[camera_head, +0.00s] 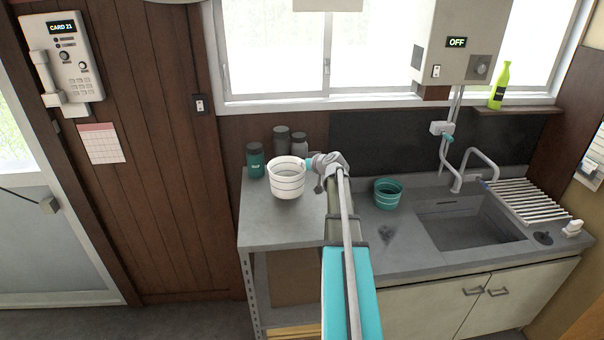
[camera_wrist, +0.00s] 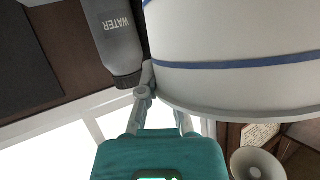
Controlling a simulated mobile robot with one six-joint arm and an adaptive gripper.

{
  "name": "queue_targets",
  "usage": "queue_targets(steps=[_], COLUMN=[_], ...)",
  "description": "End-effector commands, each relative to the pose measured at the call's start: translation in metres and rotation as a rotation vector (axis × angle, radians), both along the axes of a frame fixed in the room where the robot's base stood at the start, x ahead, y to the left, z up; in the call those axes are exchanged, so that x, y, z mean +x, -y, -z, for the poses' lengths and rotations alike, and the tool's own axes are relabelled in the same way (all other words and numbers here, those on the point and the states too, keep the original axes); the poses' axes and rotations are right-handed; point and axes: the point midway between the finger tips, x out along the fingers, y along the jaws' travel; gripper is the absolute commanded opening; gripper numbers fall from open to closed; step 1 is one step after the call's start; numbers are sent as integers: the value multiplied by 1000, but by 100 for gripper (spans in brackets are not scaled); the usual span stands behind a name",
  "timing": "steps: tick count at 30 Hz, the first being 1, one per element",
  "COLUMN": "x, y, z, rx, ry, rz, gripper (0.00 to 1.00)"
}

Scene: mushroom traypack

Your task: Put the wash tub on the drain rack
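A white tub (camera_head: 287,184) with thin dark bands is on the grey counter's left part. It fills the upper right of the wrist view (camera_wrist: 235,80), where its blue band shows. A smaller teal tub (camera_head: 387,197) stands right of my arm. My gripper (camera_head: 312,163) is at the white tub's right rim. In the wrist view one finger lies along the outer wall and the other passes behind the rim edge. The fingertips are partly hidden, so whether they press on the wall is unclear. The drain rack (camera_head: 532,201), a row of pale bars, lies right of the sink and looks empty.
Several dark bottles (camera_head: 255,160) stand behind the white tub; a grey WATER bottle (camera_wrist: 112,40) is close to my gripper. The sink (camera_head: 470,228), with its tap (camera_head: 476,160), lies between the teal tub and the rack. A water heater (camera_head: 458,45) hangs above.

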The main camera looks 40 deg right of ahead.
Motion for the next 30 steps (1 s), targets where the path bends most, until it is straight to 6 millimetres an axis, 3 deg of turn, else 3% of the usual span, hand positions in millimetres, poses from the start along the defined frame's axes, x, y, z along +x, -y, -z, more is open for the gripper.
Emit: queue_targets(steps=[3,9,25,30], x=[-1,-1,-1,-2], y=[0,0,1,1], z=[15,27,30,29], rx=[0,1,1,0], ry=[0,0,0,0], rz=[0,0,1,2], gripper=[0,0,0,35])
